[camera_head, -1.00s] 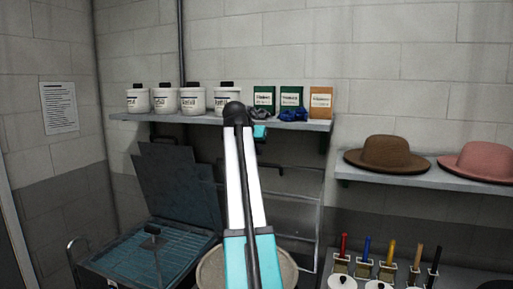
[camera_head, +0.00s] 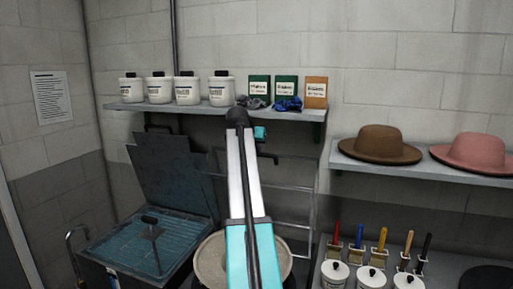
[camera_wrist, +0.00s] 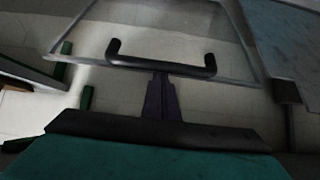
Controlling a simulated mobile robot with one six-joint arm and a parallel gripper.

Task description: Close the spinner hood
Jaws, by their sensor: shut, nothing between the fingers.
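The spinner hood (camera_head: 290,174) is a clear, thin-framed panel, raised behind my arm above a round pale drum (camera_head: 209,262). My arm hides part of both. In the wrist view the hood (camera_wrist: 180,22) is a see-through panel with a black U-shaped handle (camera_wrist: 185,65). My gripper (camera_wrist: 161,78) is shut and empty, its dark fingertips at the middle of the handle bar in the picture. I cannot tell whether they touch it. In the head view my gripper is hidden behind my arm.
A blue press with a raised lid (camera_head: 172,175) stands left of the drum. A shelf (camera_head: 150,106) with white jars and boxes runs above. Hats lie on a right shelf (camera_head: 355,159). White pots (camera_head: 334,270) and brushes stand at lower right.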

